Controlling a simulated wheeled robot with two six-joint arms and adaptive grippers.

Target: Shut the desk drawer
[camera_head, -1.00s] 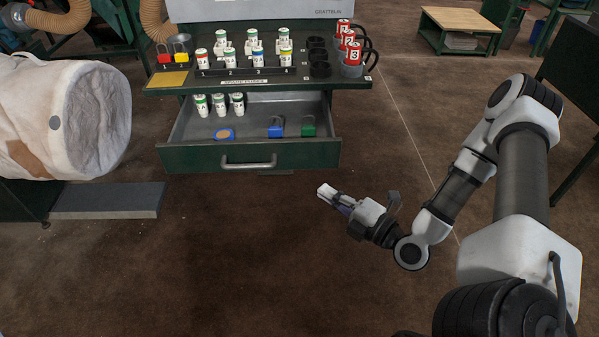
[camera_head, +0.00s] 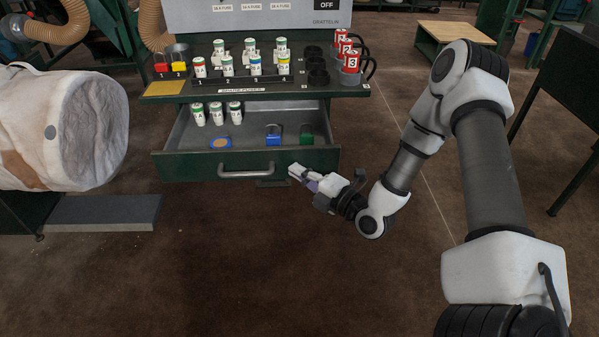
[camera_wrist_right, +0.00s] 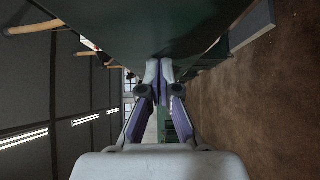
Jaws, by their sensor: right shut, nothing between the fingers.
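The green desk drawer (camera_head: 190,168) is pulled out below the desk top (camera_head: 340,92). A grey bar handle (camera_head: 246,172) is on its front. My right gripper (camera_head: 294,170) is shut and empty, just in front of the drawer front, right of the handle. I cannot tell whether it touches. In the right wrist view the shut fingertips (camera_wrist_right: 160,66) are close to a dark green surface (camera_wrist_right: 150,25). My left gripper is not in view.
A large white bag (camera_head: 60,130) hangs at the left above a grey slab (camera_head: 105,212). The floor in front is clear.

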